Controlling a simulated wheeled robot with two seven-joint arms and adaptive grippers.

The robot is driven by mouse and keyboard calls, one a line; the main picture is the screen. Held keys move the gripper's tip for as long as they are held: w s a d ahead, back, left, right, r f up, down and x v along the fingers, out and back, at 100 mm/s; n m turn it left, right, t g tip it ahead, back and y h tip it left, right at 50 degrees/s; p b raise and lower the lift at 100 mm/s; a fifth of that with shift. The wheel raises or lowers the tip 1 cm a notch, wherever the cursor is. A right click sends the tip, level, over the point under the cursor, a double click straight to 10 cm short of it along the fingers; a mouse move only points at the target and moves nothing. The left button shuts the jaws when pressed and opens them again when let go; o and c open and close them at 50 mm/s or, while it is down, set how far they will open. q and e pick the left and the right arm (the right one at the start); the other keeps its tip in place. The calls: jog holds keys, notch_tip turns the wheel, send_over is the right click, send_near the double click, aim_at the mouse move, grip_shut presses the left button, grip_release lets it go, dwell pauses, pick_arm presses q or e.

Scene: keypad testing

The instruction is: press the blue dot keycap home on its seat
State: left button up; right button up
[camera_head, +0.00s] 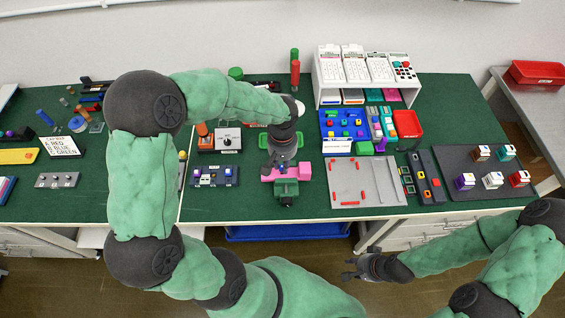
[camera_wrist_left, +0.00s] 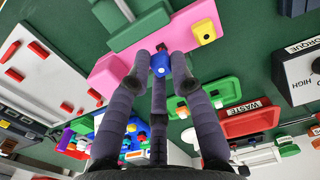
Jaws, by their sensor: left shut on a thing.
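A small blue keycap (camera_wrist_left: 161,66) with a white dot sits between the fingertips of my left gripper (camera_wrist_left: 161,58), which is shut on it. The keycap is over the edge of a pink block (camera_wrist_left: 115,70); a small dark red and black part shows just beyond it. Whether the keycap touches that part is unclear. A yellow piece (camera_wrist_left: 204,32) with a dark dot is on the pink block. In the head view, my left gripper (camera_head: 283,160) points down at the pink block (camera_head: 304,171) and hides the keycap. My right gripper (camera_head: 360,267) is open and empty, off the table's front edge.
A green clamp (camera_head: 286,190) holds the pink block near the front edge. A green tray (camera_head: 265,141) lies behind it. A switch box (camera_head: 228,139) and button panel (camera_head: 214,176) stand left. A grey tray (camera_head: 365,190) with red pieces lies right.

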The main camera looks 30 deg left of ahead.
pick_arm(q)
jog(key=shift+f+b, duration=0.5)
jog(key=shift+f, duration=0.15)
dwell(0.8)
jog(key=shift+r+p, duration=0.3)
jog(key=shift+r, duration=0.1)
jog(key=shift+f+b, duration=0.45)
jog(key=shift+f, duration=0.2)
dwell(1.3)
jog(key=o, duration=0.8)
jog(key=shift+o, duration=0.2)
notch_tip(320, 180, up, 12)
jog(key=shift+w+a, duration=0.1)
